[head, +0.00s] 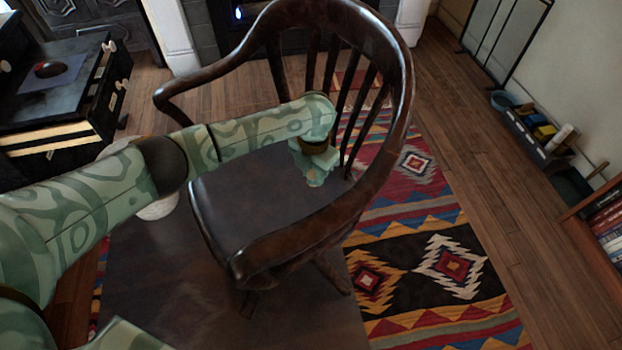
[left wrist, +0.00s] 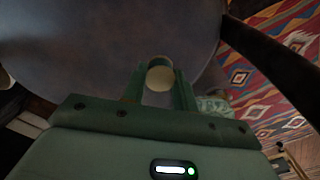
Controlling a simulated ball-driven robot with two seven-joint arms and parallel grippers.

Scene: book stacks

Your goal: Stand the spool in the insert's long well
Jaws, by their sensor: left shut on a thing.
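My left gripper (head: 316,176) is over the right part of the wooden armchair's seat, near the back slats. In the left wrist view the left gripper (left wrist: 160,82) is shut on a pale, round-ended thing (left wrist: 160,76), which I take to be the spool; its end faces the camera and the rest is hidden. In the head view I cannot make the spool out. I cannot pick out the insert or its long well with certainty. My right gripper is not in view.
The armchair (head: 375,200) curves its back and arms around my left gripper. A patterned rug (head: 440,262) lies at right. A dark tray (head: 528,140) with blue, yellow and white things stands by the right wall, near a bookcase (head: 606,222). A black cabinet (head: 40,108) stands at left.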

